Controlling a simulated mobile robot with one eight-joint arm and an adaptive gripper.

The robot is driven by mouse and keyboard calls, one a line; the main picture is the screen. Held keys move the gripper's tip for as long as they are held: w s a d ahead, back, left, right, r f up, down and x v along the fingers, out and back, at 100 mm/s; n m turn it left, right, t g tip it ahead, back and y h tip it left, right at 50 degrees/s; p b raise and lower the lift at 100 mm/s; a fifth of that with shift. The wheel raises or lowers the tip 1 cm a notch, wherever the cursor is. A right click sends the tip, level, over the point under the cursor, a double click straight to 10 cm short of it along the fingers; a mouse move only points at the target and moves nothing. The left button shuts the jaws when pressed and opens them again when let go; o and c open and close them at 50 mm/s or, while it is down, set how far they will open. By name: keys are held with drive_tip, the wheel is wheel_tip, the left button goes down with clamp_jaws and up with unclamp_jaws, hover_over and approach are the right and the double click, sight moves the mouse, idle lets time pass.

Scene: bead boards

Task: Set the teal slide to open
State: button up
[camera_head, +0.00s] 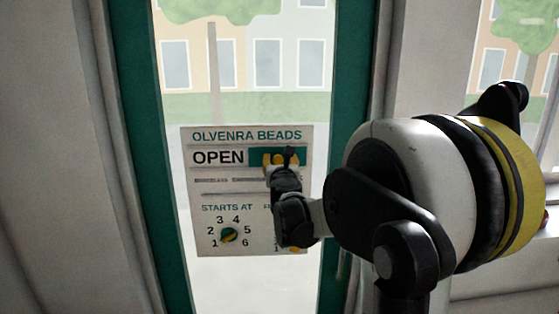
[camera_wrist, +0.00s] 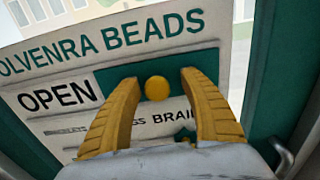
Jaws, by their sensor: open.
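The sign board (camera_head: 225,185) reads OLVENRA BEADS and hangs in the glazed teal door. The word OPEN shows at the left of its upper row. The teal slide (camera_head: 254,158) covers the right part of that row; it also shows in the wrist view (camera_wrist: 122,76). Its round yellow knob (camera_wrist: 157,88) sits between the two yellow fingers of my gripper (camera_wrist: 158,80), with a gap on each side. My gripper (camera_head: 281,163) is open in front of the slide and partly hides it in the head view. Whether the fingertips touch the board I cannot tell.
Lower on the board is a green and yellow dial (camera_head: 229,235) ringed by numbers under STARTS AT. My arm hides the board's lower right, where another yellow part shows. The teal door frame (camera_head: 335,120) stands close to the board's right edge.

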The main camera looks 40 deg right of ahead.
drive_tip(key=v, duration=1.2)
drive_tip(key=s+a+f+m+g+y+b, duration=0.4)
drive_tip(key=s+a+f+m+b, duration=0.3)
drive_tip(key=s+a+f+m, duration=0.3)
drive_tip(key=s+a+f+m+g+y+b, duration=0.4)
drive_tip(key=s+a+f+m, duration=0.7)
drive_tip(key=a+f+m, duration=0.6)
wheel_tip(320, 180, down, 5)
drive_tip(key=m+y+b, duration=0.2)
drive_tip(key=b, duration=0.1)
drive_tip(key=shift+b, duration=0.3)
